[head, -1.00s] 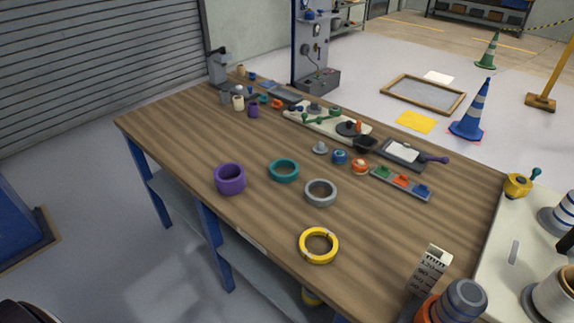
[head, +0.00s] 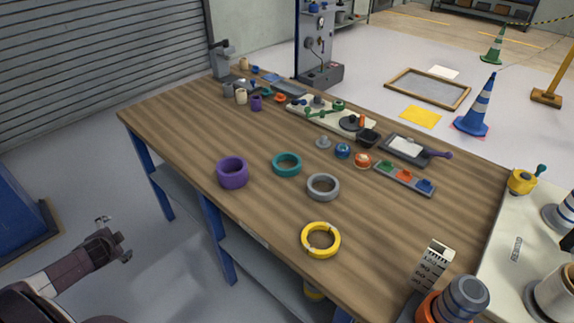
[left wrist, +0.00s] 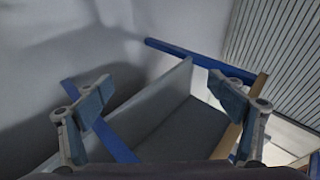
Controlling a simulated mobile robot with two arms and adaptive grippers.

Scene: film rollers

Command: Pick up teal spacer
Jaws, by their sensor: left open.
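The teal spacer (head: 287,164) is a ring lying flat on the wooden workbench (head: 180,130), between a purple ring (head: 232,172) and a grey ring (head: 323,187). My left gripper (head: 114,236) is at the lower left in the head view, out over the floor beside the bench and well apart from the spacer. In the left wrist view its two fingers (left wrist: 160,95) are spread with nothing between them. That view shows the bench's blue frame and grey lower shelf, not the spacer. My right gripper is in neither view.
A yellow ring (head: 321,240) lies nearer the front edge. Small knobs and a tray of coloured pieces (head: 403,179) stand behind the rings. A blue bench leg (head: 217,240) and lower shelf (head: 262,268) are near my left arm. A pale side table (head: 505,265) is at right.

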